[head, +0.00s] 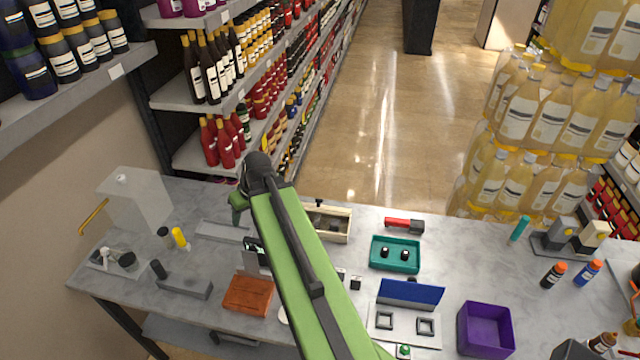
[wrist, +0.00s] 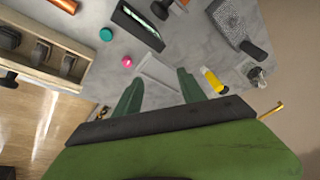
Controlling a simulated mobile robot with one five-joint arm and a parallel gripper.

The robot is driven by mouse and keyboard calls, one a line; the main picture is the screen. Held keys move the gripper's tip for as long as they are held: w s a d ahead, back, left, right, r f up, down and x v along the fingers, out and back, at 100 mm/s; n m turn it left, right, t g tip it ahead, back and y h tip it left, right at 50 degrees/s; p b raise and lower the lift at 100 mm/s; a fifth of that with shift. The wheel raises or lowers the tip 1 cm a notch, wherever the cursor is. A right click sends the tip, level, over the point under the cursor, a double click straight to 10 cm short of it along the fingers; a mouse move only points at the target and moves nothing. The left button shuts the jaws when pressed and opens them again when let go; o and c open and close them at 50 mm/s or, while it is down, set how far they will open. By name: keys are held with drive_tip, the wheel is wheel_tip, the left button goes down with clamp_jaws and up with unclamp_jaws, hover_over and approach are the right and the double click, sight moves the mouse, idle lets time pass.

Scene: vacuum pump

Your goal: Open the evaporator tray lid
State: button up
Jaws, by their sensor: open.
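My gripper (head: 238,203) is over the back left part of the grey table. In the wrist view its two green fingers (wrist: 159,88) are apart with nothing between them. A flat pale tray-like piece (head: 222,231) lies on the table near the gripper; it also shows beyond the fingers in the wrist view (wrist: 158,72). A translucent pale panel (head: 140,203) with a small knob stands at the table's left end. A white box (head: 405,324) with two square sockets has a blue lid (head: 410,292) standing raised. I cannot tell which piece is the evaporator tray lid.
A yellow bottle (head: 180,237), an orange block (head: 247,295) and a wooden box (head: 333,222) surround the pale tray. A teal tray (head: 395,266) and purple bin (head: 485,342) are farther right. Stocked shelves stand behind the table at left.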

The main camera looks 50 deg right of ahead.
drive_tip(key=s+d+r+m+h+p, duration=0.1)
drive_tip(key=s+d+r+m+p, duration=0.2)
drive_tip(key=d, duration=0.5)
drive_tip(key=s+d+r+p, duration=0.2)
drive_tip(key=s+d+r, duration=0.25)
drive_tip(key=d, duration=0.25)
drive_tip(key=m+t+h+p, duration=0.1)
drive_tip(key=m+p, duration=0.1)
approach(320, 203)
drive_tip(key=b+x, duration=0.2)
drive_tip(key=b, duration=0.3)
drive_tip(key=b+x, duration=0.3)
drive_tip(key=b, duration=0.3)
drive_tip(key=w+b+x, duration=0.1)
drive_tip(key=b+x, duration=0.2)
drive_tip(key=b, duration=0.2)
drive_tip(key=shift+d+r, duration=0.1)
drive_tip(key=shift+d, duration=0.3)
drive_tip(key=shift+r, duration=0.15)
clamp_jaws()
